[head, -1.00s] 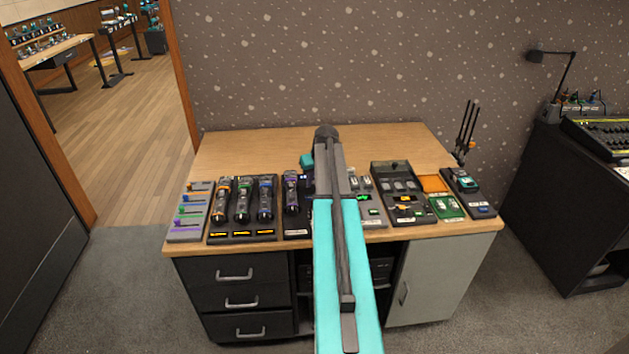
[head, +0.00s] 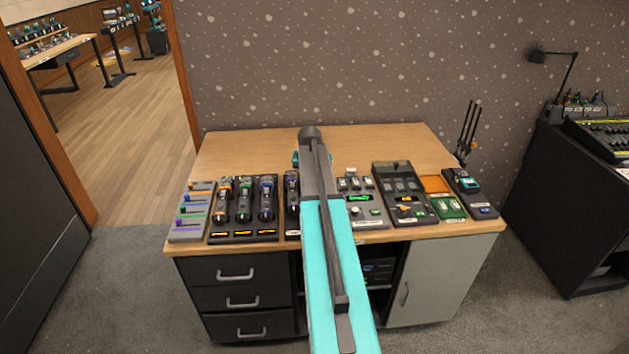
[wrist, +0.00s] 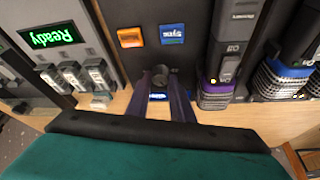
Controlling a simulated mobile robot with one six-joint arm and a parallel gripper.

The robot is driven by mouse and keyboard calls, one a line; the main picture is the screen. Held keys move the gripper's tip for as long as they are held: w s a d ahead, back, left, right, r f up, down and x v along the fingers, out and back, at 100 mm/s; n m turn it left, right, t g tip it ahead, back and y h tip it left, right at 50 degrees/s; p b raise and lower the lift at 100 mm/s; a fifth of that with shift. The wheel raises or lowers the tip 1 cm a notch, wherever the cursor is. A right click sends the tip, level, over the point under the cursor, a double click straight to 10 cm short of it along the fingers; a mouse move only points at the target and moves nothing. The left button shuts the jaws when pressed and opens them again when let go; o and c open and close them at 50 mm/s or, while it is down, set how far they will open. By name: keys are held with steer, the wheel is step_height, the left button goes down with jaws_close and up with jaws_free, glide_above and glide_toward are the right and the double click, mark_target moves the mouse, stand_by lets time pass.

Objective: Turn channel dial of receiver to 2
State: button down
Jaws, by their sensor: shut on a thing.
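The receiver (wrist: 115,15) is a dark panel with an orange button and a blue button in the wrist view. Its dial (wrist: 160,72), a small dark round knob, sits below the blue button. My gripper (wrist: 161,82) has its two dark fingers on either side of the dial, shut on it. A small lit blue label shows between the fingers; I cannot read it or the dial's setting. In the head view my arm covers the gripper, the dial and most of the receiver.
A unit with a green "Ready" display (wrist: 50,36) is at left. The desk (head: 400,145) is clear at the back.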

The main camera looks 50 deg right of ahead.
stand_by(0.4)
steer(key=c, duration=1.6)
jaws_free()
steer(key=shift+o, duration=0.2)
steer(key=b+v, duration=0.1)
steer(key=v, duration=1.2)
steer(key=shift+r+b, duration=0.3)
steer(key=shift+r, duration=0.05)
steer(key=shift+s, duration=0.1)
